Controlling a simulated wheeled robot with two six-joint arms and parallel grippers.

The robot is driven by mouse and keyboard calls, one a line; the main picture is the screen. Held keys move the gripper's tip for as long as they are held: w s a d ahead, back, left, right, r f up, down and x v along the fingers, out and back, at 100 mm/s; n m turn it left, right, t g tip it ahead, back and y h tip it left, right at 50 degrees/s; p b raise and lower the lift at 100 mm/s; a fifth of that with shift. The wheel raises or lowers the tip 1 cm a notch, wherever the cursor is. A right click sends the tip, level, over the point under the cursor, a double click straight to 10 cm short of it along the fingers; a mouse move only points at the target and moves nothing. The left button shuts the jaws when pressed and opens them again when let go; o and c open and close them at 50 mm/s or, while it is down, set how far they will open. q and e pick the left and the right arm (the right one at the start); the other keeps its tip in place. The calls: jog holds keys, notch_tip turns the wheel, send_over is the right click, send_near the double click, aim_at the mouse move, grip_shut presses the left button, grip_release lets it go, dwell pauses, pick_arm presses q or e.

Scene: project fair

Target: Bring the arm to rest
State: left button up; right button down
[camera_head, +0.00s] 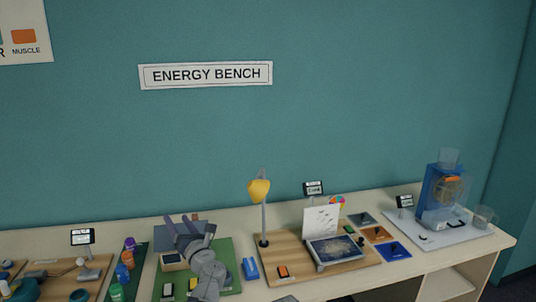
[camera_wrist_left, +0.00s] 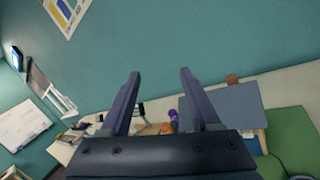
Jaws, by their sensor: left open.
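My left gripper (camera_head: 181,226) is in the lower left of the head view, above the green mat (camera_head: 224,252) on the bench. Its two fingers point up and away, apart, with nothing between them. In the left wrist view the open fingers (camera_wrist_left: 160,102) stand against the teal wall, with bench items showing low between and beyond them. The left forearm partly hides the mat and the things on it. My right gripper does not show in either view.
A wooden board (camera_head: 345,263) with a yellow lamp (camera_head: 259,191) stands right of the arm. A blue machine (camera_head: 441,196) is at the far right. Bottles (camera_head: 122,273) stand left of the mat. The wall above the bench is clear apart from signs.

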pick_arm(q)
jog(key=w+d+m+t+h, duration=0.3)
jog(key=d+m+h, duration=0.55)
jog(key=m, duration=0.35)
jog(key=s+d+f+m+g+h, duration=0.35)
jog(key=d+f+m+h, duration=0.5)
jog(key=m, duration=0.45)
jog(key=s+f+m+g, duration=0.4)
jog(key=f+m+g, duration=0.15)
jog(key=f, duration=0.25)
jog(key=s+a+f+m+g+y, duration=0.25)
jog(key=s+f+m+g, duration=0.2)
jog(key=s, duration=0.35)
jog(key=s+a+f+m+g+y, duration=0.25)
jog(key=s+a+f+g, duration=0.2)
jog(key=s, duration=0.45)
jog(key=s+d+f+m+b, duration=0.2)
jog(key=d+f+b, duration=0.2)
jog(key=f+b, duration=0.3)
jog(key=s+d+f+m+g+b, duration=0.1)
jog(key=s+d+f+b, duration=0.15)
jog(key=f+b, duration=0.55)
jog(key=s+d+f+m+b, duration=0.2)
jog(key=d+f+b, duration=0.2)
jog(key=f+b, duration=0.3)
notch_tip(320, 180, up, 18)
jog(key=p, duration=1.8)
jog(key=shift+d+y, duration=0.25)
jog(key=shift+y, duration=0.15)
jog(key=shift+r, duration=0.1)
